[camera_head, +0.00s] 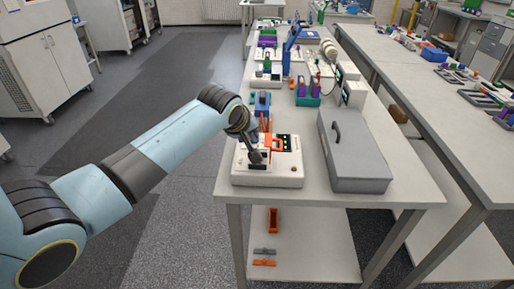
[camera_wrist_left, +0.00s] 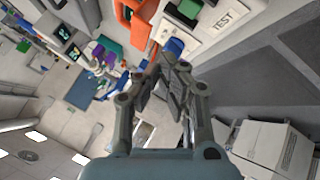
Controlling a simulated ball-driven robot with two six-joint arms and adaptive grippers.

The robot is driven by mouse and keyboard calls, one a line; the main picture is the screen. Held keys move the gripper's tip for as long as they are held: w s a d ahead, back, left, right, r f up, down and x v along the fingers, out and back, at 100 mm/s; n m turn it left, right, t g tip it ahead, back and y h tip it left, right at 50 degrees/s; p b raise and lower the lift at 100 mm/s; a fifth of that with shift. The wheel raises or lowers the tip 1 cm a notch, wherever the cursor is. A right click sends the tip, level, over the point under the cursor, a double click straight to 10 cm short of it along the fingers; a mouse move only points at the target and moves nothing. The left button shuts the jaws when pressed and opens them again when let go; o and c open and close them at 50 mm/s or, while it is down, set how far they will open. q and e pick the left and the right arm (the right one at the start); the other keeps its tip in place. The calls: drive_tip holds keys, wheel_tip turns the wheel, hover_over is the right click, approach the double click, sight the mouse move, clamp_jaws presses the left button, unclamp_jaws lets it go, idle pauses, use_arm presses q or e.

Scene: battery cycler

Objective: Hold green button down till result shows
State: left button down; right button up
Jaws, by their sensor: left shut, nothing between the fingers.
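The white cycler unit (camera_head: 285,180) sits at the front left of the bench, with an orange part (camera_head: 279,143) on its top. My left gripper (camera_head: 256,157) is shut and empty, pointing down over the top of this unit and covering part of it. In the left wrist view, the shut fingertips (camera_wrist_left: 174,66) are in the middle. A white panel with a TEST label (camera_wrist_left: 225,20) is beyond them. A small green patch, possibly the green button (camera_wrist_left: 189,8), shows left of that label. I cannot tell whether a finger touches the button. My right gripper is not in view.
A grey case with a handle (camera_head: 358,160) stands close to the right of the unit. Behind are a blue item (camera_head: 262,102) and a teal rack with purple cells (camera_head: 307,95). The floor left of the bench is clear.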

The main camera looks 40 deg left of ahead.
use_arm(q)
drive_tip(key=shift+w+a+r+n, duration=0.15)
drive_tip(key=shift+w+r+n, duration=0.05)
drive_tip(key=shift+w+r, duration=0.35)
drive_tip(key=shift+w+a+r+n, duration=0.2)
drive_tip(key=shift+w+r, duration=0.2)
drive_tip(key=shift+r, duration=0.25)
drive_tip(key=shift+f, duration=0.15)
wheel_tip(320, 180, down, 7)
drive_tip(key=b, duration=0.7)
drive_tip(key=shift+f+b, duration=0.45)
drive_tip(key=shift+f, duration=0.4)
drive_tip(key=shift+f, duration=0.4)
